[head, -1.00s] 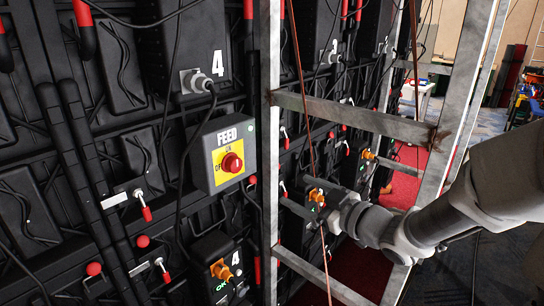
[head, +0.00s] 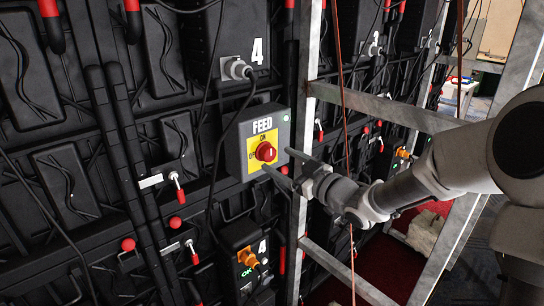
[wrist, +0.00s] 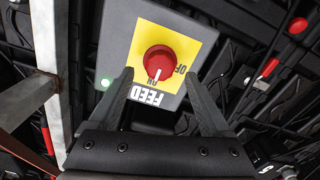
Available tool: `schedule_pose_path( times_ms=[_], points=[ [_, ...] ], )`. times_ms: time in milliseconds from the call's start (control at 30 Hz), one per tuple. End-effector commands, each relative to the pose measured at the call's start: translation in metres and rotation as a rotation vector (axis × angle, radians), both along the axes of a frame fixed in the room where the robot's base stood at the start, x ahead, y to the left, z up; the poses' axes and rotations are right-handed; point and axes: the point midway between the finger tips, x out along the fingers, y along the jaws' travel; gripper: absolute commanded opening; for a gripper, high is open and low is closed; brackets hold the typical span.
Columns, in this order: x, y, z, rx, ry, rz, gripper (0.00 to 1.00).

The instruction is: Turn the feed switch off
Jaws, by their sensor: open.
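The grey FEED box (head: 231,158) is on the back of the video wall, with a yellow plate and a red rotary knob (head: 265,151). In the wrist view the red knob (wrist: 165,58) is near the top middle, and its white mark points to ON. A small green lamp (wrist: 105,83) shows on the box. My gripper (head: 279,162) is open and empty, just right of the knob in the head view. In the wrist view its two fingers point at the box, with the knob between and beyond their tips. Contact with the box cannot be told.
A metal frame upright (head: 302,110) stands just right of the box, with a crossbar (head: 385,118). A black cable hangs from the plug (head: 237,69) above the box. A lower box with an orange connector (head: 247,258) and several red-tipped toggles (head: 177,187) are nearby.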

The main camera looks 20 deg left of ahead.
Motion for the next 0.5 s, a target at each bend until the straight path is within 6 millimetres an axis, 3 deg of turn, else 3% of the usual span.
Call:
schedule_pose_path(
  times_ms=[200, 500],
  points=[
    [0.017, 0.026, 0.000, 0.001, 0.000, 0.001, 0.82],
    [0.022, 0.033, 0.000, 0.001, 0.001, 0.000, 0.82]
  ],
)
